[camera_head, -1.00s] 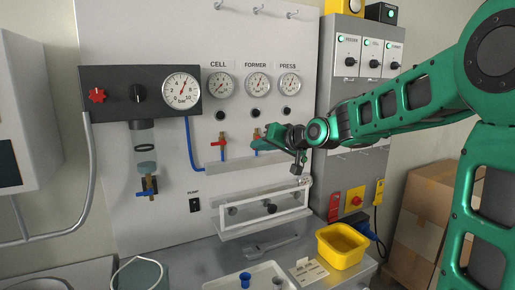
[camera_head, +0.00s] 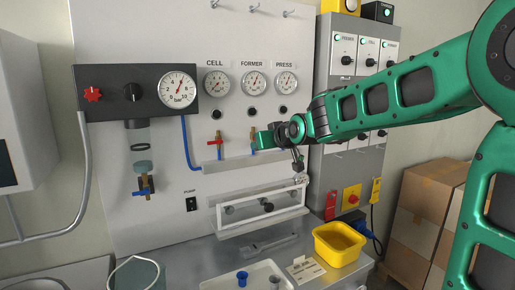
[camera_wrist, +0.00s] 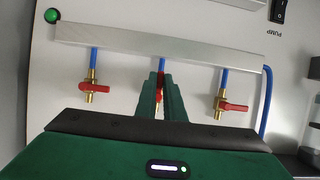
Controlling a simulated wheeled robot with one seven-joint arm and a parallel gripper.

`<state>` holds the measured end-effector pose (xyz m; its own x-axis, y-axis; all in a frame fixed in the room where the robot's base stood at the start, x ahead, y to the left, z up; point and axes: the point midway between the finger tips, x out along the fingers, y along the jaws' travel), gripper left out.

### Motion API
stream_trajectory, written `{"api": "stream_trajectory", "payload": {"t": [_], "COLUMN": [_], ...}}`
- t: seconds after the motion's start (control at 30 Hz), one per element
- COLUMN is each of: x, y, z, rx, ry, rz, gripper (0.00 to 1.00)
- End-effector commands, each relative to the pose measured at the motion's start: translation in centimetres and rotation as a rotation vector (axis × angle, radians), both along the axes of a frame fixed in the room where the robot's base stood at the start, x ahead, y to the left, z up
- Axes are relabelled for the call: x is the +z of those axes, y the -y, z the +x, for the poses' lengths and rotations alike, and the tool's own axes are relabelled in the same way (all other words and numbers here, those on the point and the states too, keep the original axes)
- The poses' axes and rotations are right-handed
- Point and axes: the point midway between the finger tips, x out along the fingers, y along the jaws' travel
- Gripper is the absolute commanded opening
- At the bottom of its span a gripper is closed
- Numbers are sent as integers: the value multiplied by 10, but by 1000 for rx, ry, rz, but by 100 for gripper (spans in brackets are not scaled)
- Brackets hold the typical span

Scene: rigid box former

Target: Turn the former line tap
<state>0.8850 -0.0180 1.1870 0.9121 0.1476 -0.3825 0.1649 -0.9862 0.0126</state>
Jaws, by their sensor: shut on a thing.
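In the head view my gripper (camera_head: 258,141) is at the former tap's brass body (camera_head: 252,133), below the FORMER gauge (camera_head: 254,83). The cell tap (camera_head: 219,143) is to the left, its handle crosswise. The press tap (camera_wrist: 92,87) shows in the wrist view, handle also crosswise.
The rail (camera_wrist: 150,43) runs close by the taps. A blue hose (camera_head: 186,145) descends at left. A white frame (camera_head: 262,208) projects from the panel below. A yellow bin (camera_head: 339,245) and a tray stand on the bench. Switch boxes (camera_head: 350,80) are behind my arm.

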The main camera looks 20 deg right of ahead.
Motion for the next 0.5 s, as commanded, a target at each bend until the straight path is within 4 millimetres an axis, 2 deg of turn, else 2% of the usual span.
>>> {"api": "stream_trajectory", "payload": {"t": [0.03, 0.33, 0.4, 0.43, 0.5], "x": [-5, -6, -6, -5, -4], "y": [0, 0, 0, 0, 0], "z": [-1, -1, -1, -1, -1], "rx": [1, 1, 1, 1, 1], "ry": [-12, -12, -12, -11, -9], "rz": [-4, -4, -4, -4, -3], "gripper": [0, 0, 20, 27, 27]}}
